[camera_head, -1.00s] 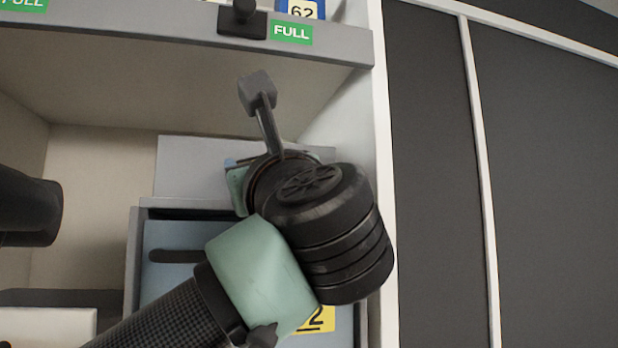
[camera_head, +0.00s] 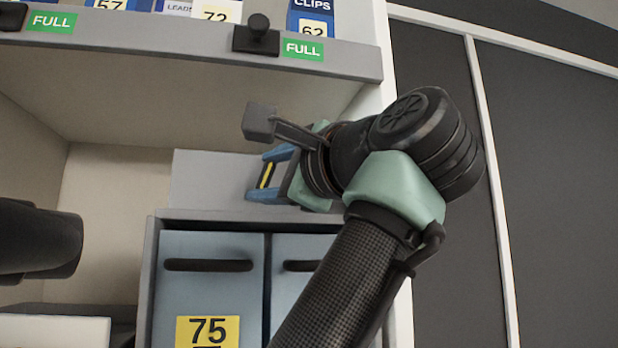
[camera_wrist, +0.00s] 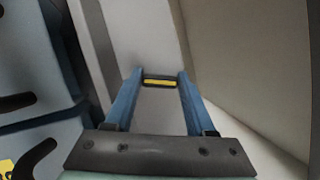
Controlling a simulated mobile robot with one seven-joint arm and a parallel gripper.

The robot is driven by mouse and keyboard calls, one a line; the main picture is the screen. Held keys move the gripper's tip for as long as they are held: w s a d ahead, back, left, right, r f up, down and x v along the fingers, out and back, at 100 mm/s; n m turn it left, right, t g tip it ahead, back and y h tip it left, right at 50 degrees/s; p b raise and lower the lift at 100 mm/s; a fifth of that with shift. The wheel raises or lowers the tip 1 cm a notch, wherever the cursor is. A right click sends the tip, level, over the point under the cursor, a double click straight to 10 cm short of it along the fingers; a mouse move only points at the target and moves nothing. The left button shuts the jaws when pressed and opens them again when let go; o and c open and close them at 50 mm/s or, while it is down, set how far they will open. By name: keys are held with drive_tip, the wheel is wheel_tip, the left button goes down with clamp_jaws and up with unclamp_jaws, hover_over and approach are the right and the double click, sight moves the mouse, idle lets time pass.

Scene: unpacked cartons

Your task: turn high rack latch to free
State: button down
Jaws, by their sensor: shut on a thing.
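The high rack edge carries a black latch with a round knob (camera_head: 257,36), just left of a green FULL label (camera_head: 303,49). A second black latch (camera_head: 12,15) sits at the top left, partly cut off, beside another FULL label (camera_head: 51,22). My gripper (camera_head: 262,175) is below the right latch, apart from it, with its blue fingers pointing left. It is shut on a small black thing with a yellow stripe (camera_head: 267,174). In the wrist view my gripper (camera_wrist: 160,76) holds this striped thing (camera_wrist: 160,82) between its fingertips.
Numbered boxes (camera_head: 214,12) stand on the upper shelf. Below my gripper is a grey cabinet with blue drawers (camera_head: 209,292), one labelled 75. A white side panel (camera_head: 372,107) stands close to my arm. The bay left of my gripper has free room.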

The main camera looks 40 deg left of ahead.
drive_tip(key=shift+n+g+h+p, duration=0.4)
drive_tip(key=shift+n+h+p, duration=0.2)
drive_tip(key=shift+n, duration=1.3)
drive_tip(key=shift+c, duration=1.2)
unclamp_jaws()
drive_tip(key=b+v, duration=0.5)
drive_tip(key=v, duration=0.8)
drive_tip(key=shift+r, duration=0.15)
